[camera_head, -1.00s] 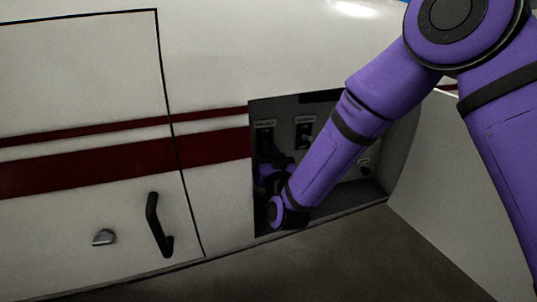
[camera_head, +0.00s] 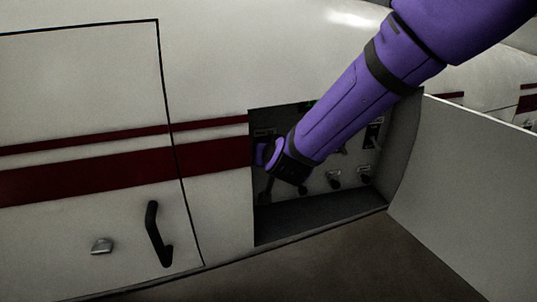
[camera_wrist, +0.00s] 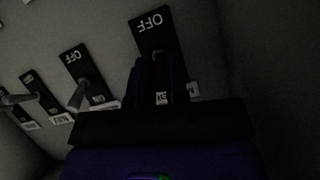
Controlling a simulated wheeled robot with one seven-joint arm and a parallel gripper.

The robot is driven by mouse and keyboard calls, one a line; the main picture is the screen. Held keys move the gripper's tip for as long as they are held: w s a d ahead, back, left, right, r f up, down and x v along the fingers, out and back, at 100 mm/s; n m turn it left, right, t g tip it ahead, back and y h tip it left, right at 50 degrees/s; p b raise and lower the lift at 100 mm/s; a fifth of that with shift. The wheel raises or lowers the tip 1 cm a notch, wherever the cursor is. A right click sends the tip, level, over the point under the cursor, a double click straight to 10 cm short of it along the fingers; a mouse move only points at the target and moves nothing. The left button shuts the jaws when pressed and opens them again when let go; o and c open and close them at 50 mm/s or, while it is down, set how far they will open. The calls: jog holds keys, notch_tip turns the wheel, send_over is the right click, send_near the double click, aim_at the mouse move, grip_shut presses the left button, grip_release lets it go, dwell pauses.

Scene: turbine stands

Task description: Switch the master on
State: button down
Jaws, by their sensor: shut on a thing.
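The lever belongs to a black switch plate (camera_wrist: 150,22) marked OFF, which appears upside down. The small label below that plate is too dark to read, so I cannot tell whether this is the master. In the head view my wrist is inside the open panel recess (camera_head: 310,220) at its left side, and the fingers are hidden there.
In the wrist view, another OFF switch (camera_wrist: 75,60) with a grey lever stands to the left, and a further switch (camera_wrist: 36,92) beyond it. In the head view, the opened hatch door (camera_head: 470,170) stands at the right. A black handle (camera_head: 157,234) is on the closed door at left.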

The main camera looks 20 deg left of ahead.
jog(key=shift+r, duration=0.1)
dwell(0.4)
jog(key=c, duration=1.1)
grip_release()
jog(key=v, duration=1)
jog(key=shift+s+d+r, duration=0.15)
jog(key=shift+s+r, duration=0.05)
jog(key=shift+s, duration=0.05)
